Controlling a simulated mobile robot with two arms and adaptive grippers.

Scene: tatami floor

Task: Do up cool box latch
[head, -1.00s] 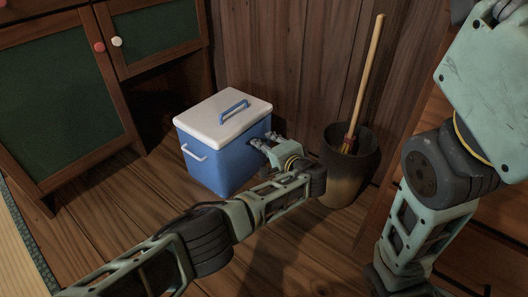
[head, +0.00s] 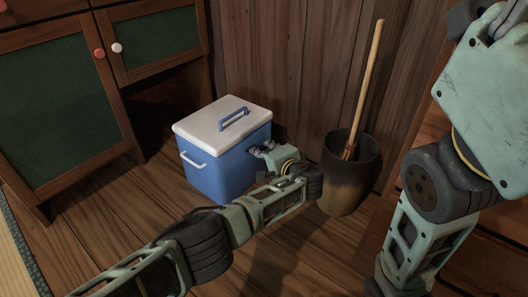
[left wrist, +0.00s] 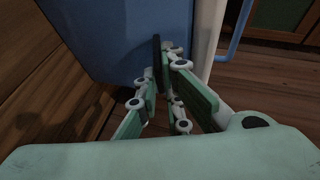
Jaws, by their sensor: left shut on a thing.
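The cool box (head: 219,172) is blue with a white lid (head: 222,118) and stands upright on the wooden floor. The lid lies flat on top, and its blue handle points up. My left gripper (head: 259,150) is at the box's right side, just below the lid. In the left wrist view, its fingers (left wrist: 164,62) are close together on a thin dark piece (left wrist: 157,48) against the blue wall (left wrist: 115,40), which I take for the latch. The fingers hide most of it, so its exact position cannot be told. My right gripper is out of view.
A dark bin (head: 348,185) with a broom (head: 369,80) in it stands close to the right of my left wrist. A wooden cabinet (head: 60,110) is at the left and a plank wall behind.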

